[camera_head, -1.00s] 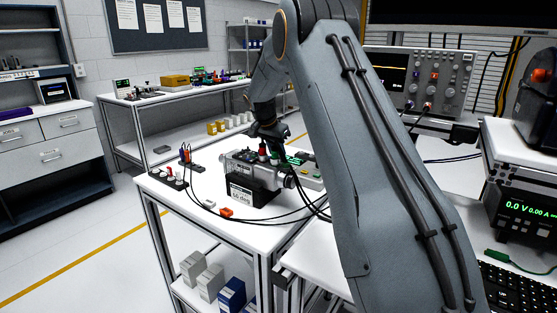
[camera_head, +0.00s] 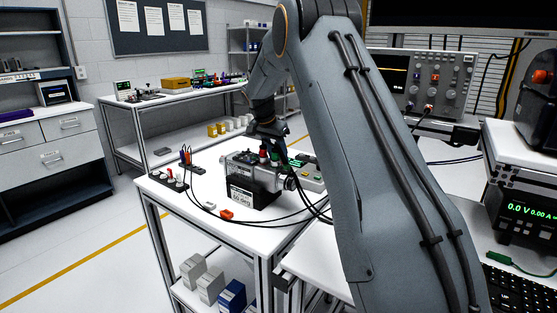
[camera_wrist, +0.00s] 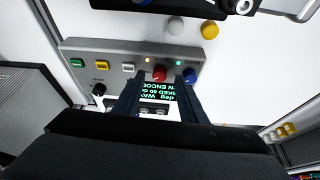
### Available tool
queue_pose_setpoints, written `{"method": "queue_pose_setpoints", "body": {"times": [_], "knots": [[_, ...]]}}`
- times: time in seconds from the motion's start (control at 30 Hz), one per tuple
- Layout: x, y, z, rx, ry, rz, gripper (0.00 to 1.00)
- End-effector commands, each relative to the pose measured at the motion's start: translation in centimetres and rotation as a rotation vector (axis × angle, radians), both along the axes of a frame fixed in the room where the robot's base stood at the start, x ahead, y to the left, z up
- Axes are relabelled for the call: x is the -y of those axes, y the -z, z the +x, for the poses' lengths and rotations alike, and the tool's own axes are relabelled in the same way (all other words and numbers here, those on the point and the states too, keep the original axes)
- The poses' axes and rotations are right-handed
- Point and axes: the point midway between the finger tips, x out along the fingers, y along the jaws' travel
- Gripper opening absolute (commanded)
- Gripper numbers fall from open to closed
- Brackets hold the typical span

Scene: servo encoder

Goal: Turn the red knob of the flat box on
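The flat box (camera_wrist: 106,55) is a long grey panel on the white table in the wrist view. Its red knob (camera_wrist: 159,72) sits near the right end, close to a blue knob (camera_wrist: 190,76). A display (camera_wrist: 160,92) with green text shows between the fingers. In the head view my gripper (camera_head: 268,138) is above the box (camera_head: 308,174), and the red knob is not clearly visible.
White and yellow round pieces (camera_wrist: 209,29) lie beyond the box. In the head view, a metal device on a black block (camera_head: 250,185) and loose black cables crowd the table.

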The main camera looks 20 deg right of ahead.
Motion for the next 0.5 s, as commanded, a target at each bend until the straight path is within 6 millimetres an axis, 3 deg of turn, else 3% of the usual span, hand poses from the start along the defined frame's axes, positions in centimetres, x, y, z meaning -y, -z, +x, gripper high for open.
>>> {"method": "queue_pose_setpoints", "body": {"times": [0.23,0.5], "knots": [[-1.5,-3.8,-0.7,0.003,-0.001,0.001,0.38],[-2.1,-5.6,-1.2,0.0,-0.001,0.0,0.38]]}}
